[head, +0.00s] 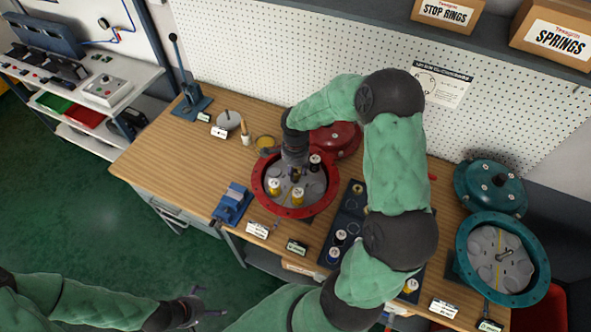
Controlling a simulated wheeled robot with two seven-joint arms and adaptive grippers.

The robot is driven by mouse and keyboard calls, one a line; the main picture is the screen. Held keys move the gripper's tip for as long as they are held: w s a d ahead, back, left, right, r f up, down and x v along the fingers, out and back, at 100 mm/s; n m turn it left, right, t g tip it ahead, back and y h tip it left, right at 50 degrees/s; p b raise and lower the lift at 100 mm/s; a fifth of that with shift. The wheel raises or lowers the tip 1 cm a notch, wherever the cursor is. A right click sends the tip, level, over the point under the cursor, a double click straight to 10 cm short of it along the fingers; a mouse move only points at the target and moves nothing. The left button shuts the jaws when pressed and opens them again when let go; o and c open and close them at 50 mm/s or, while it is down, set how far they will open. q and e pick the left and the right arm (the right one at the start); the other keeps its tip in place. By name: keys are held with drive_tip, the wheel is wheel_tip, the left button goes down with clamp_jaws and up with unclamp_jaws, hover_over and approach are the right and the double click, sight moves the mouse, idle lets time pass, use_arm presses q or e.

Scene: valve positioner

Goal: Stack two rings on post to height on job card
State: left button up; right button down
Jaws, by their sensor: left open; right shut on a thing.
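My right gripper (295,167) points down into the open red round housing (268,205). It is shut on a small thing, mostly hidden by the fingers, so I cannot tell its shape. Inside the housing stand a white-topped piece (274,186), a yellow piece with a pale top (298,195) and a dark piece with a pale top (315,160). Similar small pieces (340,236) sit on a dark tray (352,212) to the right. I cannot tell which post the task means. My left gripper (196,304) is open and empty, low in front of the bench.
A teal open housing (543,262) stands at the right, its lid (490,187) behind. A red lid (342,140) lies behind the red housing. A blue vise (232,203), small label cards (258,230) and a lever press (190,98) are leftward. A printed sheet (442,88) hangs on the pegboard.

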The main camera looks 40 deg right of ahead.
drive_tip(key=shift+f, duration=0.1)
drive_tip(key=c, duration=0.7)
unclamp_jaws()
wheel_tip(320, 180, up, 12)
idle(0.6)
